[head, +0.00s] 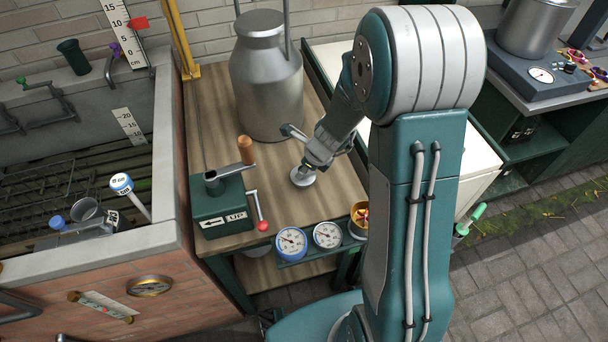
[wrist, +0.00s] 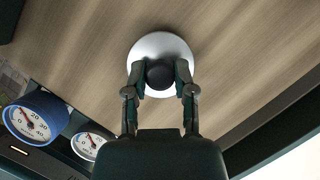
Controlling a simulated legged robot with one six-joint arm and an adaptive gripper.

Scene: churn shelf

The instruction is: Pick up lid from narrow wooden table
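The lid (wrist: 160,43) is a round silver disc with a dark knob (wrist: 160,74). In the head view the lid (head: 303,177) is at the wooden table's (head: 208,110) surface, right of the green box; I cannot tell if there is a gap beneath it. My gripper (wrist: 160,78) points down over the lid in the wrist view. Its two fingers lie against opposite sides of the knob and appear shut on it. In the head view my gripper (head: 312,165) partly covers the lid.
A metal churn (head: 267,85) stands behind. A green box (head: 222,207) with a wooden-handled lever and red-knobbed crank stands left. Two dials (head: 291,243) and a brass cup (head: 359,222) line the front edge. A brick-walled tank (head: 175,215) is on the left.

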